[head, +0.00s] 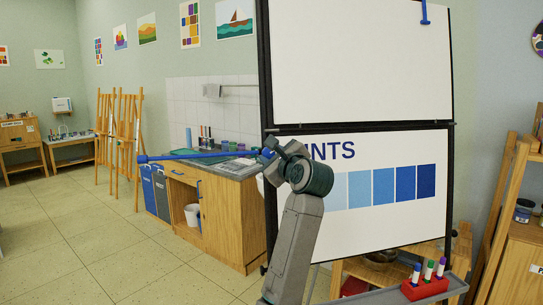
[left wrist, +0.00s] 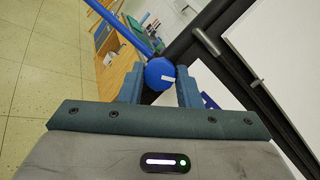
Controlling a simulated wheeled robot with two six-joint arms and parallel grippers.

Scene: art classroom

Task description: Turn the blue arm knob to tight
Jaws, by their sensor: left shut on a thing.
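The blue arm knob (left wrist: 159,74) is round with a short white mark on its face. It sits at the left edge of the black-framed board, where a long blue arm (head: 190,156) reaches out to the left. My left gripper (left wrist: 160,84) is shut on the knob, one finger on each side of it. In the head view the left gripper (head: 278,150) partly hides the knob, and only a little blue shows there. The blue arm also runs to the upper left in the left wrist view (left wrist: 113,22). My right gripper is not in view.
The white board (head: 362,62) stands close in front, its lower panel showing blue swatches. Its ledge carries a red holder (head: 424,288) with markers. A wooden sink cabinet (head: 213,215) stands behind the blue arm. Tiled floor (head: 90,250) is clear on the left.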

